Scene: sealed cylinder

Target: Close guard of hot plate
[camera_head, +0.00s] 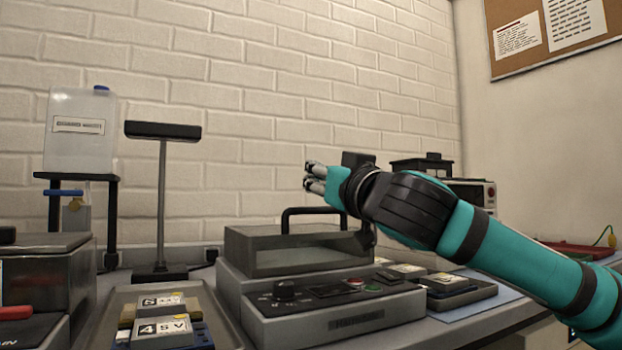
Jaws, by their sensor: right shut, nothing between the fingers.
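The hot plate (335,320) is a grey unit at the middle front, with a knob, buttons and a small display on its sloped panel. Its guard (240,258), a grey frame with a clear window and a black handle (285,219) on top, sits low over the back of the base. I cannot tell whether it is fully seated. My right gripper (312,178) is shut and empty, above the handle and apart from it, pointing left. My right forearm covers the area to the right of the guard. My left gripper is not in view.
A tray (222,322) with labelled battery blocks lies left of the hot plate. A lamp-like stand (162,215) and a white container (80,125) stand behind. Another tray (470,296) of labelled blocks lies at right. A grey box (50,275) stands far left.

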